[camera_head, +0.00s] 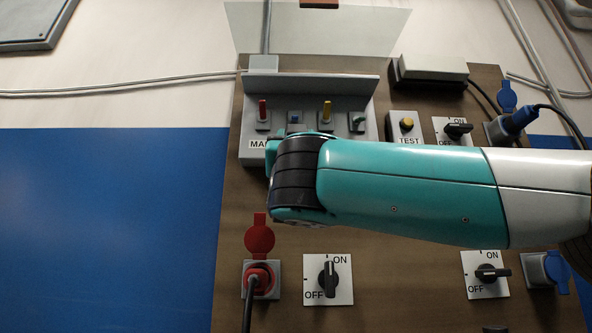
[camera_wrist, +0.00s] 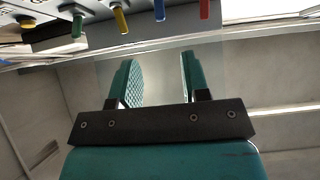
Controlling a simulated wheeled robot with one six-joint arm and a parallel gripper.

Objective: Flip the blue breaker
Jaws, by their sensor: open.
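The blue breaker (camera_head: 294,117) is a small lever on a grey breaker box, between a red lever (camera_head: 263,111) and a yellow lever (camera_head: 326,112). A green lever (camera_head: 357,121) is at the right end. In the head view the blue lever looks shorter than the red and yellow ones. In the wrist view the blue breaker (camera_wrist: 159,10) shows at the top edge, partly cut off. My gripper (camera_wrist: 155,60) is open and empty, its two teal fingers apart from the levers and pointing toward their row. In the head view my arm hides most of the gripper.
A grey hood (camera_head: 312,86) juts out above the levers, with a clear panel (camera_head: 330,30) above it. A yellow TEST button (camera_head: 407,125) and a rotary switch (camera_head: 457,130) are to the right. Below are a red plug (camera_head: 259,276) and a rotary switch (camera_head: 328,280).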

